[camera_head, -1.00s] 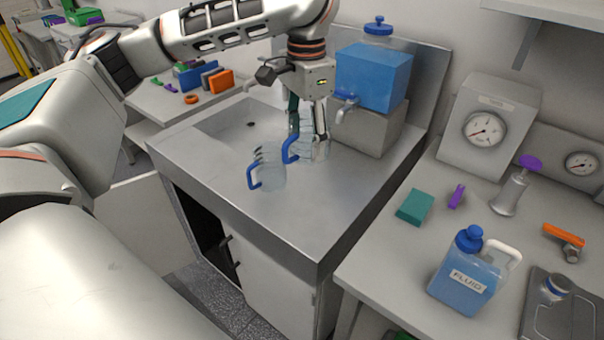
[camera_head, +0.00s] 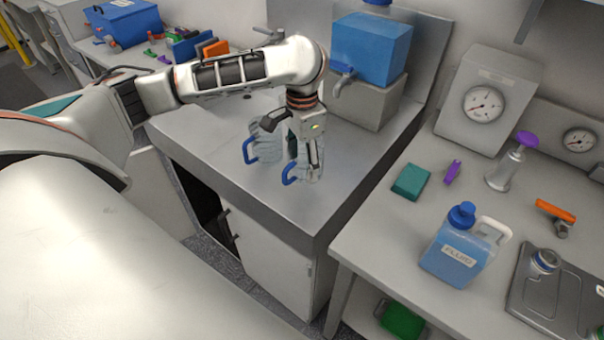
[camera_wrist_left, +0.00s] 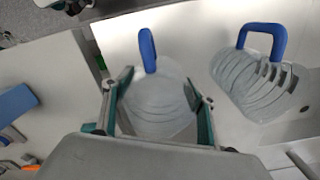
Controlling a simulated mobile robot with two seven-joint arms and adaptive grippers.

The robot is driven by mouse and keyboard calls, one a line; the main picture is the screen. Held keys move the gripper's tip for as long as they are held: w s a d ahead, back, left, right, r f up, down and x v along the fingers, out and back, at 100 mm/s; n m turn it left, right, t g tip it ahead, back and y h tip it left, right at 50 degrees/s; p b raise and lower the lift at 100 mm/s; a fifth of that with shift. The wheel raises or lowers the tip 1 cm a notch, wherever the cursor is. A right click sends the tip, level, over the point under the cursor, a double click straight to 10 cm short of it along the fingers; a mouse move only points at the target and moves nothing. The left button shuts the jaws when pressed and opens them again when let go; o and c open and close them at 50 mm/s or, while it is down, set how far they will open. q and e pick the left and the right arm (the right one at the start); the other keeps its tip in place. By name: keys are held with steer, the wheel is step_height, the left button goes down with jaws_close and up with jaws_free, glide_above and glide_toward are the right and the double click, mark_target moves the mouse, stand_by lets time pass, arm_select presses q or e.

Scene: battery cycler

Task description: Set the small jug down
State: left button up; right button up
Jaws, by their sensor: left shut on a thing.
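My left gripper (camera_head: 314,158) is shut on a clear ribbed jug with a blue handle, taken as the small jug (camera_head: 304,172). The jug is upright over the front right of the steel counter (camera_head: 355,152); I cannot tell whether its base touches. In the left wrist view, the fingers (camera_wrist_left: 160,110) sit on both sides of this jug (camera_wrist_left: 155,98), with its handle pointing up the picture. My right gripper is not in view.
A blue tank with a tap (camera_head: 372,50) stands on a grey block (camera_head: 372,100) at the back of the counter. A sink lies behind my arm. The right-hand bench (camera_head: 385,235) holds a fluid canister (camera_head: 455,255) and gauges. Steel right of the held jug is clear.

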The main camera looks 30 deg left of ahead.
mark_target(302, 175)
arm_select(q)
steer(key=shift+f, duration=2.3)
steer(key=shift+f, duration=0.15)
steer(key=o, duration=1.2)
steer(key=shift+c, duration=0.2)
step_height(302, 175, up, 12)
